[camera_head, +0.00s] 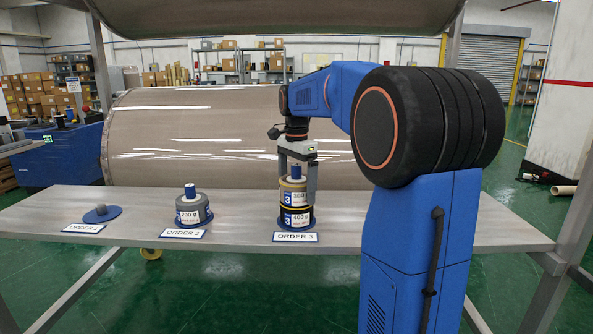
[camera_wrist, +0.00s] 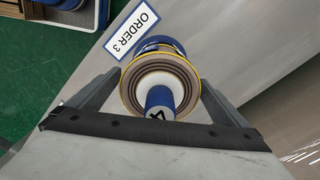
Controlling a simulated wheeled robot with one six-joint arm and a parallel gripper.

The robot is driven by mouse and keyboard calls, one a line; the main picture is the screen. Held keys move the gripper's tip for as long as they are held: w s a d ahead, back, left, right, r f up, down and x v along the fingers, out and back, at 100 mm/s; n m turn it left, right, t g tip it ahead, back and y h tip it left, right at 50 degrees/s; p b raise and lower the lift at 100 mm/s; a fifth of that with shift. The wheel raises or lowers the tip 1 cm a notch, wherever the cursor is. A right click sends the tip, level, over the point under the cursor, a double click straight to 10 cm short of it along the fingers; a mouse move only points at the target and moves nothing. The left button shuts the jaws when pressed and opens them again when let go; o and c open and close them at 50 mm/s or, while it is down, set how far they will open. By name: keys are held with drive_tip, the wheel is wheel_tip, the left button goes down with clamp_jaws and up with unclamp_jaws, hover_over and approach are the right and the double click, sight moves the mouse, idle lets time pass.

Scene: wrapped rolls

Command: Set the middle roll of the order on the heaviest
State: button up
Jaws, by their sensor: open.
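At the ORDER 3 sign, two wrapped rolls are stacked on a blue post. The lower roll (camera_head: 296,219) is dark with a 400 g label. The upper roll (camera_head: 293,198) is yellowish with a label that seems to read 300 g; its yellow rim and brown windings show in the wrist view (camera_wrist: 183,72). My gripper (camera_head: 297,180) points down over this stack, open, with one finger on each side of the upper roll. Contact between fingers and roll cannot be told. A grey 200 g roll (camera_head: 190,216) sits on the ORDER 2 post.
Paper signs (camera_head: 183,234) lie along the front of the grey table (camera_head: 245,214). A large brown roll (camera_head: 215,135) lies behind. Bare table separates the stands.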

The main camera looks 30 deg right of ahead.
wheel_tip(320, 180, up, 17)
idle(0.5)
drive_tip(key=shift+s, duration=0.1)
idle(0.5)
drive_tip(key=s+a+f+n+t, duration=0.1)
drive_tip(key=s+a+f+n, duration=0.4)
drive_tip(key=s+f, duration=0.5)
drive_tip(key=s+a+f+n+t, duration=0.2)
drive_tip(key=s+a+f+n, duration=0.3)
drive_tip(key=s+f, duration=0.5)
drive_tip(key=s+a+f+n+t, duration=0.1)
drive_tip(key=s+a+f+n, duration=0.4)
drive_tip(key=s+f, duration=0.5)
drive_tip(key=shift+a+f+n+t, duration=0.4)
drive_tip(key=shift+n, duration=0.6)
